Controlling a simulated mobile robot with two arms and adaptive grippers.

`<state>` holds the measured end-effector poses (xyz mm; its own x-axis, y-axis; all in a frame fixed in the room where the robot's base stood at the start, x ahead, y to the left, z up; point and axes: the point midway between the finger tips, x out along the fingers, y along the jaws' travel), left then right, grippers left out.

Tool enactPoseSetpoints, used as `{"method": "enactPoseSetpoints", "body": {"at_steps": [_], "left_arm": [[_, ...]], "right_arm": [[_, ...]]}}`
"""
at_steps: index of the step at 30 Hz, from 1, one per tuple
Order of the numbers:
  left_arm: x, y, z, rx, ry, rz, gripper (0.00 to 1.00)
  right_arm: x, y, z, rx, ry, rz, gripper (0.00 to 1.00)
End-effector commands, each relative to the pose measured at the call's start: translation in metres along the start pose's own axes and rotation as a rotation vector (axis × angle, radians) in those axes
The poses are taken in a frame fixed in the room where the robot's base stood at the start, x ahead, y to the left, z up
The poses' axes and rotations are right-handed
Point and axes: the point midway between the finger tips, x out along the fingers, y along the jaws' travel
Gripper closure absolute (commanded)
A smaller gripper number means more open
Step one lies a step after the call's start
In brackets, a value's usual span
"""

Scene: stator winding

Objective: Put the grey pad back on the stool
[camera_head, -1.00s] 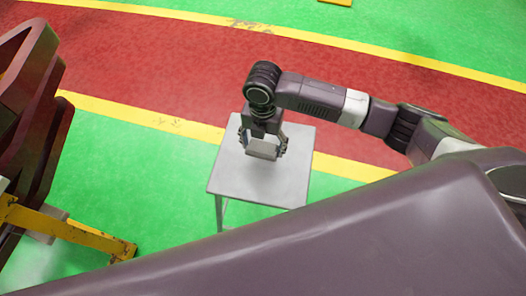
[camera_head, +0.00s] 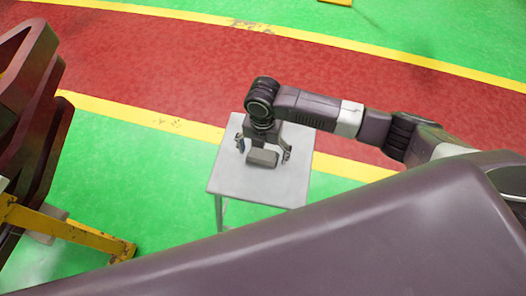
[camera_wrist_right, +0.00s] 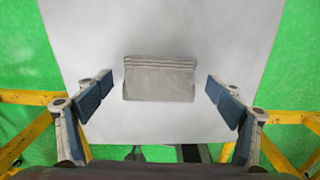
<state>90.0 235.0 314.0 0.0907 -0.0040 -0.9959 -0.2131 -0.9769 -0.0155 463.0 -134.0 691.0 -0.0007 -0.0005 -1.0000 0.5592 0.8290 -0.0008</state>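The grey pad (camera_head: 263,158) is a small block on the light grey top of the stool (camera_head: 228,178). In the right wrist view the pad (camera_wrist_right: 159,79) shows a ridged far edge and lies on the stool top (camera_wrist_right: 85,30). My right gripper (camera_head: 264,152) is above the stool with its fingers spread wide. In the right wrist view the blue-padded fingertips of the gripper (camera_wrist_right: 160,90) stand to either side of the pad, with a clear gap on both sides. My left gripper is not in view.
A dark red structure (camera_head: 30,90) and a yellow metal frame (camera_head: 75,232) stand at the left. The green floor (camera_head: 140,170) around the stool is clear, with a red lane (camera_head: 150,60) behind it. Yellow frame bars (camera_wrist_right: 285,117) show beyond the stool in the wrist view.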

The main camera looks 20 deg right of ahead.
Motion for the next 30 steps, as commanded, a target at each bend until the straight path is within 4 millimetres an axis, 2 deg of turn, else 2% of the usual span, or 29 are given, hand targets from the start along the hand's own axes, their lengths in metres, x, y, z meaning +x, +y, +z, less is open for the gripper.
{"method": "enactPoseSetpoints", "body": {"at_steps": [8, 11, 21, 25, 30], "left_arm": [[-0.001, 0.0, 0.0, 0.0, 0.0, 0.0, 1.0], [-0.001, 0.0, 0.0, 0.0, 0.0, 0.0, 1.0], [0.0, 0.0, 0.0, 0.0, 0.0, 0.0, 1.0], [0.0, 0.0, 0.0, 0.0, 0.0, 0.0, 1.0], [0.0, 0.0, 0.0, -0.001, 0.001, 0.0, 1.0]], "right_arm": [[-0.009, 0.001, 0.001, -0.001, -0.002, 0.003, 0.14], [-0.024, 0.001, 0.001, -0.001, -0.003, 0.003, 0.14], [-0.096, 0.001, 0.001, 0.0, -0.002, 0.004, 0.14], [-0.113, 0.001, 0.001, 0.0, -0.001, 0.002, 0.14], [-0.123, 0.0, 0.0, 0.0, 0.0, 0.001, 0.14]]}}
